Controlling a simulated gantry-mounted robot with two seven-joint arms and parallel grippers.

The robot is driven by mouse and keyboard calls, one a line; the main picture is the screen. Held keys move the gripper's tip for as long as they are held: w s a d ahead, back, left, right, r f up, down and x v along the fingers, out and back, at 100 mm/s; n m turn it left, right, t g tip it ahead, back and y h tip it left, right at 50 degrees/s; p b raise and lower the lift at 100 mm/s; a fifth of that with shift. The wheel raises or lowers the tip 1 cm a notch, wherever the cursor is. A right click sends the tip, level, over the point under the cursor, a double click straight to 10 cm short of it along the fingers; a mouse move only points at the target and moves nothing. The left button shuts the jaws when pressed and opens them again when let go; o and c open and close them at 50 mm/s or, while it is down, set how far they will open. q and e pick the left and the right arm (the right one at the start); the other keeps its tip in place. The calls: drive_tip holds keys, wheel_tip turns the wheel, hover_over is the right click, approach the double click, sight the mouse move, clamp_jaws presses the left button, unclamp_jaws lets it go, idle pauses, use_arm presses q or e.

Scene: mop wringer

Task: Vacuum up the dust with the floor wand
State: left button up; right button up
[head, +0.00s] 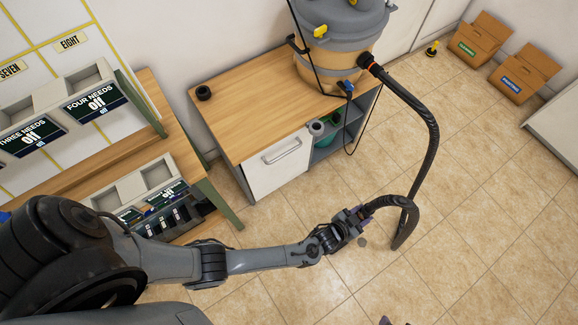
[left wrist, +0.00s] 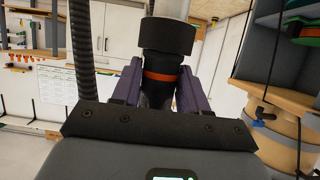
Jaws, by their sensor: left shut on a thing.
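My left gripper (head: 352,218) is low over the tiled floor and shut on the black floor wand at the end of the hose. In the left wrist view its purple fingers sit on both sides of the wand's dark handle with an orange ring (left wrist: 162,77). The black hose (head: 430,120) arches from the vacuum drum (head: 345,55) down to the wand. A small grey patch (head: 362,242), perhaps dust, lies on the floor beside the gripper. The wand's floor end is hard to make out. Small dark tips at the bottom edge (head: 385,320) may be my right gripper.
A wooden-topped cabinet (head: 240,95) carries the drum, and a cord hangs over its side. A shelf unit with signs (head: 95,100) stands left. Cardboard boxes (head: 478,40) are by the far wall. Open tiled floor (head: 480,200) lies to the right.

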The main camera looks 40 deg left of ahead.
use_arm(q)
drive_tip(key=shift+w+d+b, duration=0.3)
drive_tip(key=shift+w+b, duration=0.35)
drive_tip(key=shift+w, duration=0.45)
drive_tip(key=shift+w+d+b, duration=0.25)
drive_tip(key=shift+w+b, duration=0.35)
drive_tip(key=shift+w, duration=0.45)
drive_tip(key=shift+w+d+r+b, duration=0.15)
drive_tip(key=shift+w+b, duration=0.15)
drive_tip(key=shift+w, duration=0.4)
drive_tip(key=shift+w+d+b, duration=0.25)
drive_tip(key=shift+w+b, duration=0.55)
drive_tip(key=shift+w, duration=0.1)
drive_tip(key=shift+w+d+b, duration=0.2)
drive_tip(key=shift+w+b, duration=0.55)
drive_tip(key=shift+w, duration=0.2)
drive_tip(key=shift+w+d+b, duration=0.25)
drive_tip(key=shift+w+b, duration=0.55)
drive_tip(key=shift+w, duration=0.1)
